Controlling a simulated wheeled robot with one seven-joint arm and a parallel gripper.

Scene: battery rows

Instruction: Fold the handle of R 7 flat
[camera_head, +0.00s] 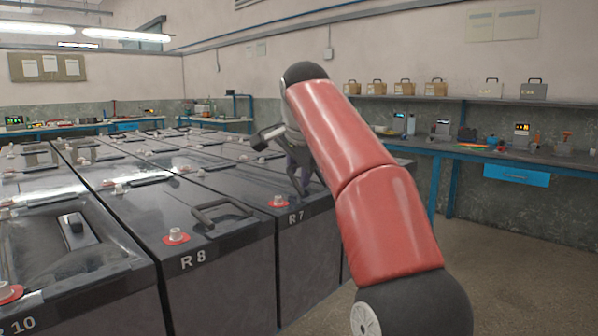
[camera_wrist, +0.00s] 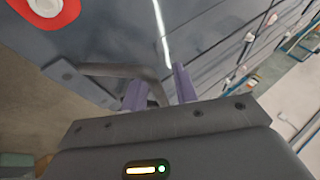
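Battery R 7 (camera_head: 295,217) is the dark box right of R 8, with a white terminal on a red ring at its front left corner. My gripper (camera_head: 301,168) is low over its lid, and my red arm hides the lid's right part. In the wrist view, the dark grey R 7 handle (camera_wrist: 108,70) is a bent bar raised off the lid. My gripper's two purple fingers (camera_wrist: 157,76) are apart, and part of the handle shows in the gap between them. Whether they touch it is not clear.
Battery R 8 (camera_head: 194,258) stands to the left with its handle (camera_head: 222,214) low on the lid. R 10 (camera_head: 22,325) is farther left. More batteries stretch behind. A blue workbench (camera_head: 470,153) lines the right wall, with open floor before it.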

